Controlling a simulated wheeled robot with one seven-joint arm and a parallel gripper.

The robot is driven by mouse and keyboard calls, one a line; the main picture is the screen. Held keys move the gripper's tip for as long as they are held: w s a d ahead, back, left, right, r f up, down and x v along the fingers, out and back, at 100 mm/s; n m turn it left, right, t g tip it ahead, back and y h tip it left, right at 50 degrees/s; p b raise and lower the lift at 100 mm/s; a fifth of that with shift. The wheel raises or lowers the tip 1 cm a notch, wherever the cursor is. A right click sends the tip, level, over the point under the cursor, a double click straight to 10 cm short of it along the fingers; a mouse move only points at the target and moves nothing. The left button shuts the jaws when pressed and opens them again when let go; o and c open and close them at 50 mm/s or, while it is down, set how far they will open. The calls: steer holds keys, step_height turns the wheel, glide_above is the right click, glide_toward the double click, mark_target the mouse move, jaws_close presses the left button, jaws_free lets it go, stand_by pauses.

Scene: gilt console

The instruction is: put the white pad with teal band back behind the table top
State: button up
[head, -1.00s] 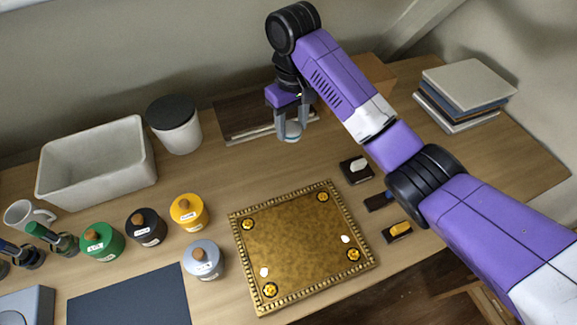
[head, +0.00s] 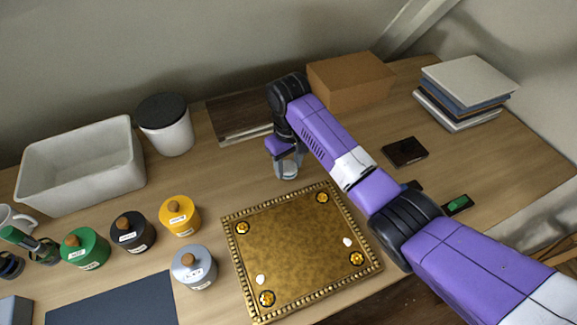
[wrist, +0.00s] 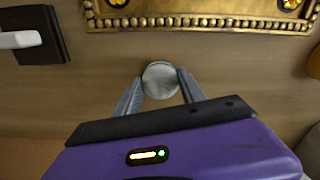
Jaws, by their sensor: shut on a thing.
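My gripper (head: 288,172) is shut on a round, pale grey-white pad (wrist: 160,80), which sits between the fingertips in the wrist view. In the head view the pad (head: 287,168) shows as a pale cylinder below the jaws; I cannot make out a teal band. It is just behind the rear edge of the gilt table top (head: 290,235), apart from its beaded rim. I cannot tell whether the pad touches the wooden surface. The table top lies flat, with gold rosettes near its corners and two small white spots. Its rim (wrist: 200,22) runs across the top of the wrist view.
A dark block with a white piece (wrist: 52,40) lies beside the gilt top. A dark block (head: 405,152) and a green-marked one (head: 457,204) lie right of my arm. Jars, including a yellow one (head: 180,215), stand left. A brown box (head: 350,80) stands behind.

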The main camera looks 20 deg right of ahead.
mark_target(289, 166)
steer(key=shift+f, duration=0.6)
steer(key=shift+f, duration=0.15)
steer(key=o, duration=1.3)
steer(key=shift+r+p, duration=0.7)
steer(key=shift+r, duration=5.5)
